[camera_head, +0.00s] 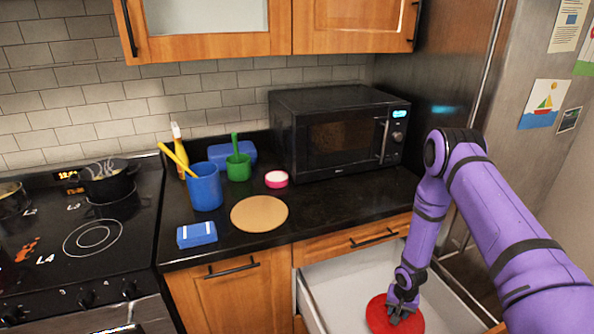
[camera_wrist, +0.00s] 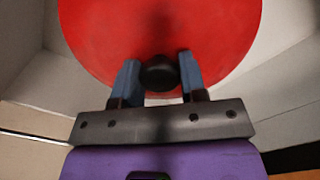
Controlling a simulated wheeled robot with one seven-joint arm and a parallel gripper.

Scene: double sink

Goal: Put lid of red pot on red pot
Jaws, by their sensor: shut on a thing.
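The red lid (camera_head: 379,314) is a round red disc with a black knob, in or just above the open drawer at the bottom right of the head view. In the wrist view the lid (camera_wrist: 160,35) fills the top middle, and its black knob (camera_wrist: 159,73) sits between the fingers. My gripper (camera_head: 402,308) is shut on the knob; both fingers also show in the wrist view (camera_wrist: 160,80). No red pot is visible in either view.
The white drawer (camera_head: 328,277) stands open below the counter. A round tan board (camera_head: 259,213) lies on the counter, near a blue cup (camera_head: 205,187), a green cup (camera_head: 238,167) and a blue box (camera_head: 197,235). A microwave (camera_head: 340,132) stands behind; a black pot (camera_head: 107,182) is on the stove.

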